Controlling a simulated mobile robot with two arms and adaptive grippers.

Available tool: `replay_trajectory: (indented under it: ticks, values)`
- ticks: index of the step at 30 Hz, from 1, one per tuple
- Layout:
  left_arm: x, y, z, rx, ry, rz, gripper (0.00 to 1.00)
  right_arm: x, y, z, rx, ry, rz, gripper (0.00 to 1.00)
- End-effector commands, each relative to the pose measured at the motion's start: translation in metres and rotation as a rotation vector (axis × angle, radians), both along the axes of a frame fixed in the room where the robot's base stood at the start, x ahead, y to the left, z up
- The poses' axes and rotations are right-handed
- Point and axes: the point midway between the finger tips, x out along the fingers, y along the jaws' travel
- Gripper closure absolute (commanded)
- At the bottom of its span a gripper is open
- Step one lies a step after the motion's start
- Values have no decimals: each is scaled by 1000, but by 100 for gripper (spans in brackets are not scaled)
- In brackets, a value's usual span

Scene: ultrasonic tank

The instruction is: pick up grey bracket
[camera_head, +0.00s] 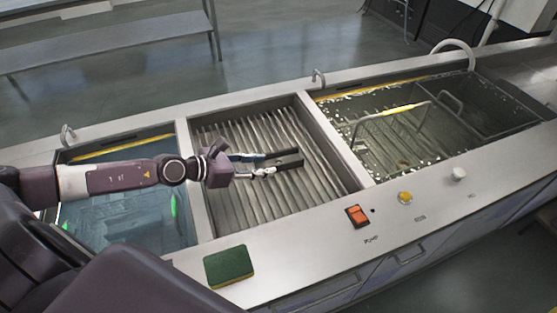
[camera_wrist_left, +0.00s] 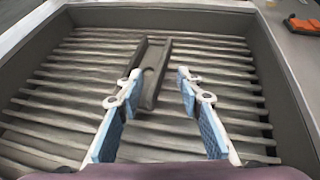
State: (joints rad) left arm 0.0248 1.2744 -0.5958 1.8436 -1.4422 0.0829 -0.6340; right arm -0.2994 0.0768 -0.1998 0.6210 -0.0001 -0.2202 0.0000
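The grey bracket (camera_head: 290,161) is a dark, long channel-shaped piece in the middle basin, over its ribbed floor. In the left wrist view the bracket (camera_wrist_left: 153,68) points away from me, its near end between the fingertips. My left gripper (camera_head: 270,163) reaches in from the left over the basin. In the left wrist view the left gripper (camera_wrist_left: 159,74) is open, with its left finger close to the bracket and a clear gap on the right. I cannot tell whether the left finger touches it. My right gripper is not in view.
The middle basin's metal rim (camera_head: 328,143) surrounds the bracket. A liquid-filled tank (camera_head: 130,222) lies left, and another tank with a wire-handled basket (camera_head: 395,125) lies right. A green sponge (camera_head: 229,266) and an orange switch (camera_head: 357,215) are on the front ledge.

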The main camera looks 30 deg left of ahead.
Motion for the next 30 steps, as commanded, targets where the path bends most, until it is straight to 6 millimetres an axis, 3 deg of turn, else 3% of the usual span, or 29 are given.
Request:
replay_trajectory:
  ticks: [1,10,21,30]
  values:
    - [4,-2,4,-3,-3,2,66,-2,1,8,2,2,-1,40]
    - [16,-11,-5,-2,0,-1,66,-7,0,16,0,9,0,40]
    - [50,-30,-24,-3,0,-2,66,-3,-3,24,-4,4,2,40]
    - [52,-31,-26,0,1,-2,66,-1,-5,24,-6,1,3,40]
